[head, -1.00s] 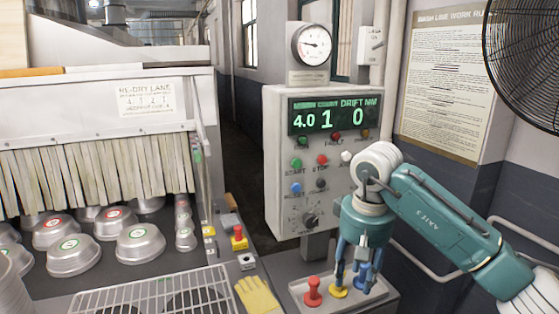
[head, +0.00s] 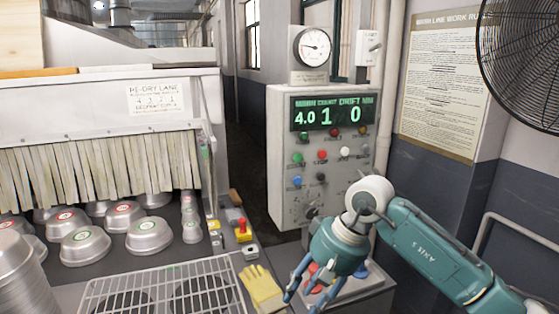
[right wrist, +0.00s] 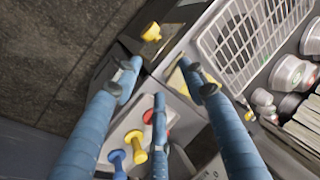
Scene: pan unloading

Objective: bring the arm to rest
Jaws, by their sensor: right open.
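My right gripper (head: 308,296) is teal with blue fingers. In the head view it hangs tilted over the front of the lever box (head: 375,290) below the control panel. It also shows in the right wrist view (right wrist: 160,80), with its fingers spread and nothing between them. In that view the red knob (right wrist: 147,115), yellow knob (right wrist: 134,140) and blue knob (right wrist: 117,160) lie beyond the fingers. In the head view the gripper hides the yellow knob and part of the red one. My left gripper is not in view.
The control panel (head: 338,232) stands behind the gripper. A yellow glove (head: 262,290) and a wire rack (head: 212,276) lie to its left. Several metal pans (head: 85,245) sit before the strip curtain (head: 95,166). A fan (head: 525,60) hangs at upper right.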

